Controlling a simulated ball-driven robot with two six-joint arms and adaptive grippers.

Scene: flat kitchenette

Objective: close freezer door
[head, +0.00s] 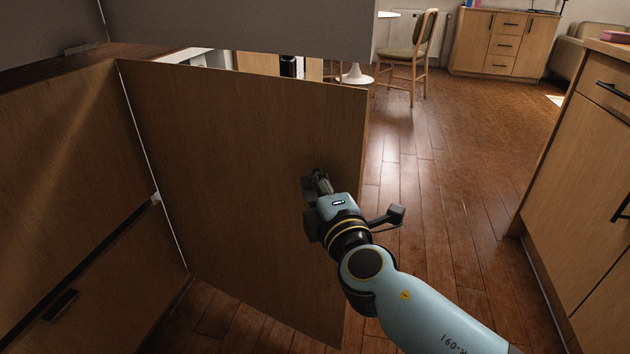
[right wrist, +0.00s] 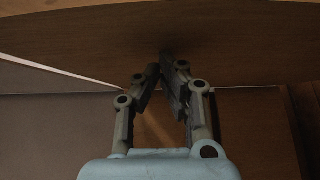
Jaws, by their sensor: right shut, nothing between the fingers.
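The freezer door (head: 235,190) is a wooden panel standing open in the head view, its hinge edge at the left and its free edge at the right. My right gripper (head: 318,178) is shut and empty, with its fingertips at the face of the door near the free edge. In the right wrist view the shut fingers (right wrist: 166,70) point at the wooden surface (right wrist: 240,40) and seem to touch it or be very close. My left gripper is not in view.
A wooden cabinet front with a dark handle (head: 60,305) is at the left. A counter with drawers (head: 580,170) stands at the right. A chair (head: 410,52) and a sideboard (head: 503,45) are at the back. The wooden floor (head: 450,200) between is clear.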

